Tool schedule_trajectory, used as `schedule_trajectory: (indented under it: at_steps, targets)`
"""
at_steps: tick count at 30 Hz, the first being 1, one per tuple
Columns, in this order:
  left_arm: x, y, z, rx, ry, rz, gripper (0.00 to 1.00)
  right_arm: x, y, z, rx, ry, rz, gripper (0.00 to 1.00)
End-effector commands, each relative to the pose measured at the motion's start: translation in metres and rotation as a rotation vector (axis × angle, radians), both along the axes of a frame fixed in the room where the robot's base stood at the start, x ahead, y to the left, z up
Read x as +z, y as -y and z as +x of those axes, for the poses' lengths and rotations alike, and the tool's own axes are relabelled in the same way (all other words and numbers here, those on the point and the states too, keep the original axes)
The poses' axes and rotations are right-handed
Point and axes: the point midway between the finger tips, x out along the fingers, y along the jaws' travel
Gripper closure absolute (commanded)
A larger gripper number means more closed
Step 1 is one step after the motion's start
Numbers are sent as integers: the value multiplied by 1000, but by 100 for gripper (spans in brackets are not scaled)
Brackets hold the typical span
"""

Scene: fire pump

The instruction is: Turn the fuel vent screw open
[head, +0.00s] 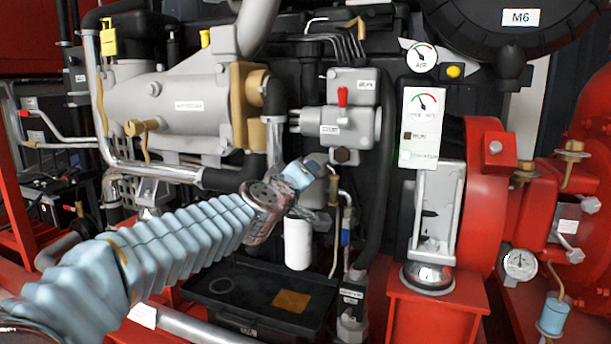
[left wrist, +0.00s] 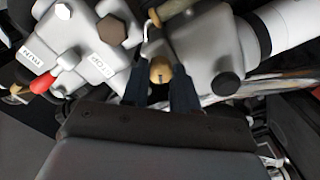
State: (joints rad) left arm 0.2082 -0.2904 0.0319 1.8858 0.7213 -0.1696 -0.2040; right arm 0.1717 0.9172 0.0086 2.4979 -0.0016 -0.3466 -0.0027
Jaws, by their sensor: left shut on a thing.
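The vent screw (left wrist: 160,72) is a small round brass head with a dark slot, in the left wrist view. It sits between the two dark fingertips of my left gripper (left wrist: 163,88), which is shut on it. In the head view my left gripper (head: 316,165) reaches up to the underside of the grey fuel block (head: 345,125), just left of a dark hex bolt. The screw is hidden there by the gripper. My right gripper is not in view.
A red lever (head: 343,96) stands on the grey block. A white filter (head: 298,244) hangs below my wrist, above a black tray (head: 262,297). Brass and steel pipes run close by. A gauge panel (head: 419,128) is to the right.

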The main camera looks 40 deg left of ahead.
Motion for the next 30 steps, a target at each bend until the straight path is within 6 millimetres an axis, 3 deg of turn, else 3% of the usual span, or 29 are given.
schedule_trajectory:
  at_steps: [21, 30]
  targets:
    - [-1, -1, 0, 2, 204, -639, 100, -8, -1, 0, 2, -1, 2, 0]
    - [-1, -1, 0, 3, 266, -837, 100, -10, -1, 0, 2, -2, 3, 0]
